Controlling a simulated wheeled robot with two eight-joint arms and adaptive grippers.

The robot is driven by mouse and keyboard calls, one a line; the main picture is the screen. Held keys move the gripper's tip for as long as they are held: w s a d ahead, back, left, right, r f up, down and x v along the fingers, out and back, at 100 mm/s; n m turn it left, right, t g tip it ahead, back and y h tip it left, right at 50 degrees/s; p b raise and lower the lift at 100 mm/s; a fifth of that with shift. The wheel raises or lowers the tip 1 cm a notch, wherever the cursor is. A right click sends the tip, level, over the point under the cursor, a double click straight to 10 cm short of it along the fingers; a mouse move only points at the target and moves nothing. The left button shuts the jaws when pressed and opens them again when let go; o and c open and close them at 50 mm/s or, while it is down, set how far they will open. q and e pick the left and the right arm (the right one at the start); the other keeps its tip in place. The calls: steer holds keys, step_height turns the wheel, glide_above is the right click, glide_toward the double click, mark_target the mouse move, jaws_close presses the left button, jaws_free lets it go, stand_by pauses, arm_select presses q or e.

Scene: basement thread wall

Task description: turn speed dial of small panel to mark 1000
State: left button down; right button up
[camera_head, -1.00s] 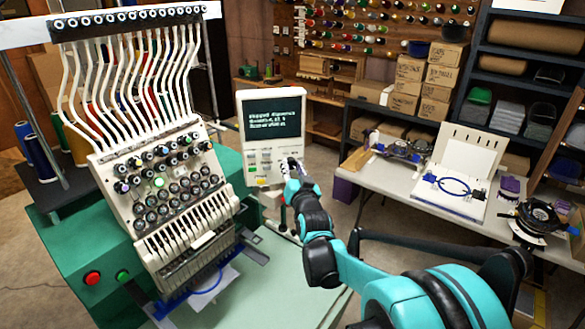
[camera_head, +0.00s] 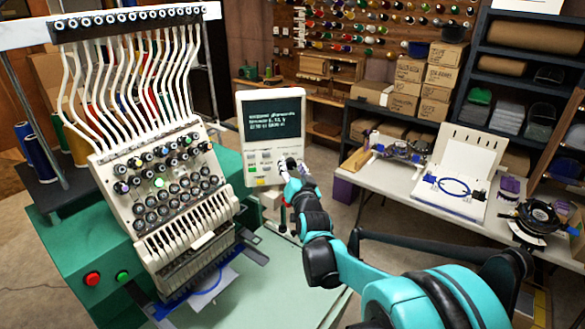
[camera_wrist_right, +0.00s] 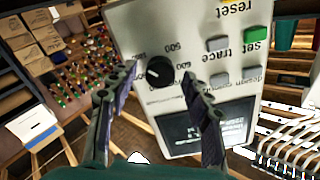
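The small panel (camera_head: 243,140) is a white box with a dark text screen (camera_head: 272,119), standing right of the embroidery machine. In the right wrist view the panel (camera_wrist_right: 187,16) appears upside down. Its speed dial (camera_wrist_right: 158,72) is a round black knob with printed numbers around it; the mark it points to is too small to read surely. My right gripper (camera_wrist_right: 159,76) is open, its two dark fingers on either side of the dial, with gaps visible. In the head view my right gripper (camera_head: 291,169) is at the panel's lower right corner, hiding the dial. My left gripper is not in view.
Close to the dial are a green set button (camera_wrist_right: 257,34) and grey buttons (camera_wrist_right: 217,43). The multi-needle machine (camera_head: 165,190) stands left of the panel. A table (camera_head: 395,180) with hoops is on the right. The green tabletop (camera_head: 270,275) below is mostly clear.

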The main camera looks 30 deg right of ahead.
steer(key=shift+s+a+f, duration=0.1)
steer(key=shift+s, duration=0.15)
steer(key=v, duration=1.1)
steer(key=shift+s, duration=0.3)
steer(key=shift+a, duration=0.1)
steer(key=s+a+f+n+g+y+b, duration=0.3)
steer(key=s+a+f, duration=0.5)
steer(key=f, duration=0.4)
steer(key=s+a+f+n+g+y+b, duration=0.3)
steer(key=s+a+f+n+g+b, duration=0.2)
steer(key=s+a+f, duration=0.4)
step_height(320, 180, down, 3)
steer(key=shift+a+n+g, duration=0.15)
steer(key=shift+n+g, duration=0.55)
steer(key=shift+g, duration=0.3)
